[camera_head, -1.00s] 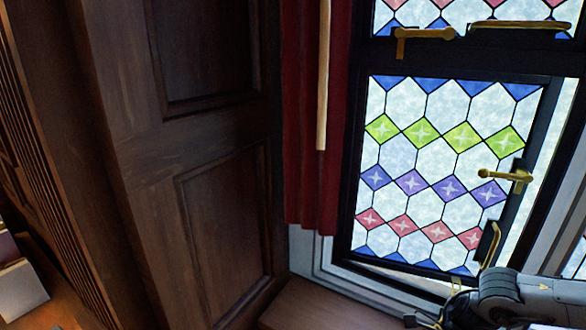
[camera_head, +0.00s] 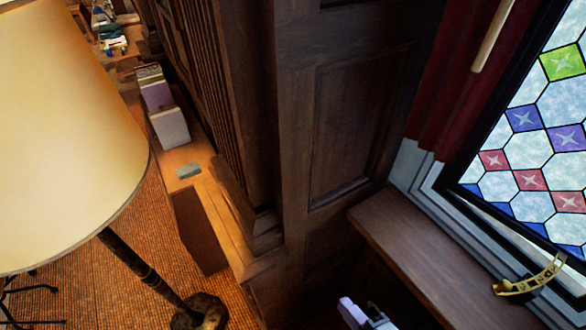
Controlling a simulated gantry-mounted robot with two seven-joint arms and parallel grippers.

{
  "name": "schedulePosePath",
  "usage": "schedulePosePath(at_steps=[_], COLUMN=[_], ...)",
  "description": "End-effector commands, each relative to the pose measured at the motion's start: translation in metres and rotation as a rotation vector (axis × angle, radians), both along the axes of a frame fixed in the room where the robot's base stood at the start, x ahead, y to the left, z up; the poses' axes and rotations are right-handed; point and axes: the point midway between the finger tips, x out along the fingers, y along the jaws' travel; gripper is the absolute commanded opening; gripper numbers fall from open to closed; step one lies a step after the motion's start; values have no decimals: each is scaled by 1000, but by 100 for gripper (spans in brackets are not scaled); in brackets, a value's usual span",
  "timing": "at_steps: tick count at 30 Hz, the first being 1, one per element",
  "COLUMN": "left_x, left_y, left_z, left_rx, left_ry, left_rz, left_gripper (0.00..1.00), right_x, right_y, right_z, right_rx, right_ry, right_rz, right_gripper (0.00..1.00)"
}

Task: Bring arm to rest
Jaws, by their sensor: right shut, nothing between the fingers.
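My right gripper (camera_head: 364,314) shows only in part at the bottom edge, right of centre, as a small pale grey and lilac shape. It is below the window sill's front edge and appears apart from it. It is shut and holds nothing that I can see. The rest of the right arm is cut off by the frame. My left gripper is not in view.
The wooden sill (camera_head: 430,245) lies under the stained-glass window (camera_head: 545,140), with a brass fitting (camera_head: 530,280) at right. Dark panelling (camera_head: 345,130) fills the middle. A large lampshade (camera_head: 60,140) stands at left. Books (camera_head: 160,105) sit on a wooden ledge.

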Motion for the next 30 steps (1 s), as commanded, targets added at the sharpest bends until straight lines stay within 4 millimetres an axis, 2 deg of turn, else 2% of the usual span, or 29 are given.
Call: schedulePosePath(at_steps=[1,5,9,15,20,30], left_x=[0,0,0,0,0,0], left_y=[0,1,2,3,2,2], left_z=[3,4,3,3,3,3], left_rx=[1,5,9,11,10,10], left_ry=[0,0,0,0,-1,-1], left_rz=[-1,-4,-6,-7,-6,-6], left_gripper=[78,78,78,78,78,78], right_x=[0,-12,-40,-84,-103,-103], right_y=[-10,-40,-67,-85,-89,-89], right_z=[-2,-25,-47,-69,-76,-76], right_rx=[77,248,360,442,478,478], right_ry=[119,433,708,979,1076,1076], right_rz=[-125,-427,-694,-986,-1120,-1120], right_gripper=[0,0,0,0,0,0])
